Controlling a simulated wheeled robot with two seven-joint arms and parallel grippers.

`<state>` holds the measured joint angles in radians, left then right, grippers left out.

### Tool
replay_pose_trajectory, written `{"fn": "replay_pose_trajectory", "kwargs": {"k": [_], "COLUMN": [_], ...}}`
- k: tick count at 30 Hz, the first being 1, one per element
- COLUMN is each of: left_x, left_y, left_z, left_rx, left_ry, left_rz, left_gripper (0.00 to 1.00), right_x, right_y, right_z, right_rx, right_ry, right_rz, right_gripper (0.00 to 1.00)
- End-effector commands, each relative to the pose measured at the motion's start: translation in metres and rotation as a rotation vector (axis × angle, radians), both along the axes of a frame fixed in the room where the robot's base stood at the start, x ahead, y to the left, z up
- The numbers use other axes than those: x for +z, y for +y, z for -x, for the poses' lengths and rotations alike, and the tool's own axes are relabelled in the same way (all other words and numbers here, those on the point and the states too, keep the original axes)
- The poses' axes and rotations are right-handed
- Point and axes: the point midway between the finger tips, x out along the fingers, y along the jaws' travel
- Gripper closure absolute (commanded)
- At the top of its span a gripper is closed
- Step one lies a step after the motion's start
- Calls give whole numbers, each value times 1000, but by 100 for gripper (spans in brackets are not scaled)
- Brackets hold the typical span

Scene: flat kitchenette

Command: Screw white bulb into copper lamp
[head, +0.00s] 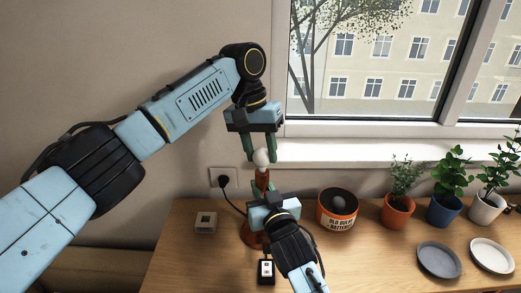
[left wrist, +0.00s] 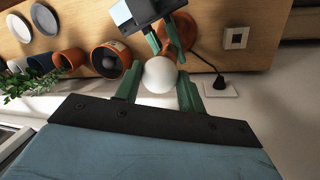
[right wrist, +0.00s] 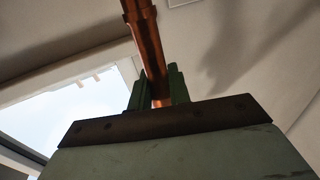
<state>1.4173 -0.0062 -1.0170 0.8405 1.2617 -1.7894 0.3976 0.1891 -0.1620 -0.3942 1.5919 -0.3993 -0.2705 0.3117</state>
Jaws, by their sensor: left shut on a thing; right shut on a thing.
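The white bulb (head: 261,158) is between the fingers of my left gripper (head: 262,156), which is shut on it and points down from above. The bulb also shows as a round white globe in the left wrist view (left wrist: 160,75). The copper lamp (head: 262,181) stands upright below the bulb, with its round base (head: 251,236) on the table. My right gripper (head: 262,190) is shut on the lamp's copper stem, which shows in the right wrist view (right wrist: 148,50). The bulb sits at the top of the lamp; whether its thread is engaged is hidden.
An orange-and-black old-bulb bin (head: 338,209) stands right of the lamp. Potted plants (head: 397,210) and two saucers (head: 439,259) are farther right. A black switch box (head: 266,271) is in front. A plug (head: 223,181) is in the wall.

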Motion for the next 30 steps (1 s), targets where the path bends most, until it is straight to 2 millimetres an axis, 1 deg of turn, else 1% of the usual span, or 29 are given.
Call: {"fn": "replay_pose_trajectory", "kwargs": {"k": [3, 9, 12, 16, 21, 30], "left_x": [1, 2, 3, 4, 2, 2], "left_y": [-1, -2, -3, -3, -1, -1], "left_z": [-1, -2, -4, -6, -4, -4], "left_rx": [-187, -501, -643, -791, -896, -914], "left_ry": [-1, -1, -7, -12, -7, -4], "left_rz": [2, 1, 3, 1, -1, -1], "left_gripper": [73, 73, 73, 73, 73, 73], "right_x": [-2, -2, -2, -2, -2, -2], "right_y": [0, 0, 0, 0, 0, 0], "right_z": [1, 1, 1, 1, 1, 1], "right_rx": [0, 0, 1, 1, 1, 0], "right_ry": [4, 4, 5, 4, 4, 5], "right_rz": [1, 1, 2, 1, 1, 2], "right_gripper": [100, 100, 100, 100, 100, 100]}}
